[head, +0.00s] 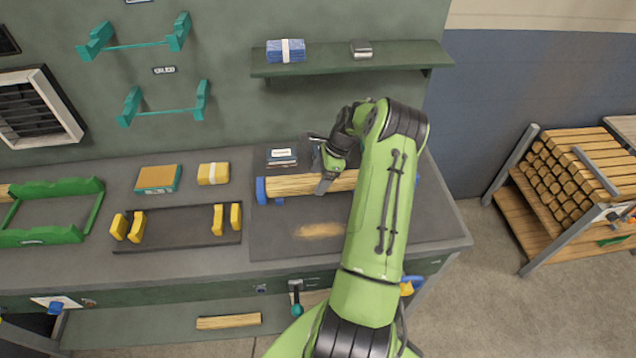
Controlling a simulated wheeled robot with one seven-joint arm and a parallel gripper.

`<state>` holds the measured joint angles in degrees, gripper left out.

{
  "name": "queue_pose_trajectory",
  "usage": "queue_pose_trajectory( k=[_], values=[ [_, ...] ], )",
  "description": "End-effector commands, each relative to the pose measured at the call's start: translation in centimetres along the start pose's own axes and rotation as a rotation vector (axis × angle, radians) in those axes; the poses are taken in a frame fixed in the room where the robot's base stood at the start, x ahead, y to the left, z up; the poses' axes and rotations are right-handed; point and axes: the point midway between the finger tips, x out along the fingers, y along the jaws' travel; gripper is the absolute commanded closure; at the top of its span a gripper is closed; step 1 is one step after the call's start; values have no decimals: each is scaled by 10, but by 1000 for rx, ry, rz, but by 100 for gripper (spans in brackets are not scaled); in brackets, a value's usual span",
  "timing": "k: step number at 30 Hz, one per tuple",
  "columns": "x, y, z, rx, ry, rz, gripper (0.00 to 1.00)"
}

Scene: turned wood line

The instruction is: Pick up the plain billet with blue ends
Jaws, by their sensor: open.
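The plain billet with blue ends (291,186) lies lengthwise, left to right, on a dark mat on the bench. Its left blue end (261,190) is in plain view. Its right part passes behind my green arm, with a little blue showing past the arm's right side. My gripper (324,184) is at the billet's middle, pointing down, with one finger seen in front of the billet. The gripper is open. The far finger is hidden, so I cannot tell whether the billet sits between the fingers or whether they touch it.
A dark mat (275,238) with sawdust lies under the billet. Left of it are a tray with yellow supports (180,237), a green cradle (45,232), a box (158,179) and a yellow block (213,174). A shelf (345,59) hangs above. A billet rack (575,170) stands right.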

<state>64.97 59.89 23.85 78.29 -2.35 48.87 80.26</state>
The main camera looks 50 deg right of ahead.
Motion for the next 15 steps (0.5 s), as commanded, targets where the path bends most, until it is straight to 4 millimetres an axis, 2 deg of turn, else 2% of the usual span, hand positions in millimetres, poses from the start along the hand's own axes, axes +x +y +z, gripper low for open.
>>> queue_pose_trajectory(
  k=[3,9,15],
  values=[
    [13,0,0,-1,0,0,22],
    [14,-1,0,-1,0,-2,22],
    [13,-1,0,-1,0,-2,53]
  ],
)
